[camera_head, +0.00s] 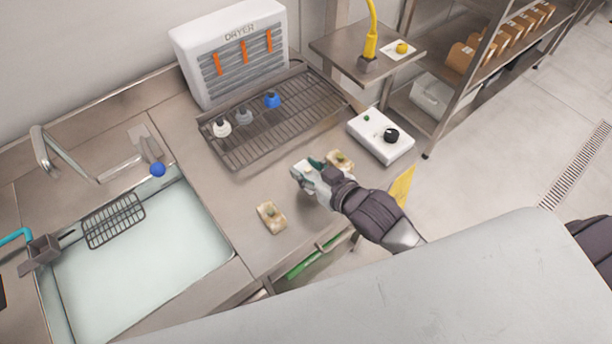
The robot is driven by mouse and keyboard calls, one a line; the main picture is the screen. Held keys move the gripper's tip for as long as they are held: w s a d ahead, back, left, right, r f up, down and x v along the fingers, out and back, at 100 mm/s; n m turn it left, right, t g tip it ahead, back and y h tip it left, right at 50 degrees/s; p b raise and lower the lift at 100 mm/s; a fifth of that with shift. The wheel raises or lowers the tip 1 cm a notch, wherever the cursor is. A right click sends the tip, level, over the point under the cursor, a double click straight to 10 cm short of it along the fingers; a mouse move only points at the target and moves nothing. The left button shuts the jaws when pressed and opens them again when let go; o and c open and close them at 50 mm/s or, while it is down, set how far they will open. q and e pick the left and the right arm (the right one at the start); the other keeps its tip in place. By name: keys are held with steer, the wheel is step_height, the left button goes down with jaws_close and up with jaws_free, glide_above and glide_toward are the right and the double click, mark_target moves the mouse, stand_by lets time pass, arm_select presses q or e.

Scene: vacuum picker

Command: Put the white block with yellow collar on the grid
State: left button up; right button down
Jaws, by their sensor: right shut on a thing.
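My right gripper (303,170) is shut on a small whitish thing at its fingertips, above the steel counter. The fingers hide most of that thing, so I cannot tell whether it has a yellow collar. A similar block (342,160) shows just behind the gripper. The wire grid (290,128) lies in front of the dryer, with white, grey and blue knobbed pieces on its far-left part. My left gripper is not in view.
The white dryer (235,50) stands behind the grid. A white box with a black knob (380,137) is right of it. A sink (140,265) with a small wire rack (113,220) is at left. The grid's right and near parts are bare.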

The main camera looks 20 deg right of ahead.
steer(key=shift+w+a+f, duration=0.1)
steer(key=shift+a+f, duration=0.05)
steer(key=shift+f+p, duration=0.3)
steer(key=shift+f, duration=1.65)
steer(key=shift+f, duration=0.15)
steer(key=c, duration=0.7)
jaws_free()
steer(key=shift+o, duration=0.2)
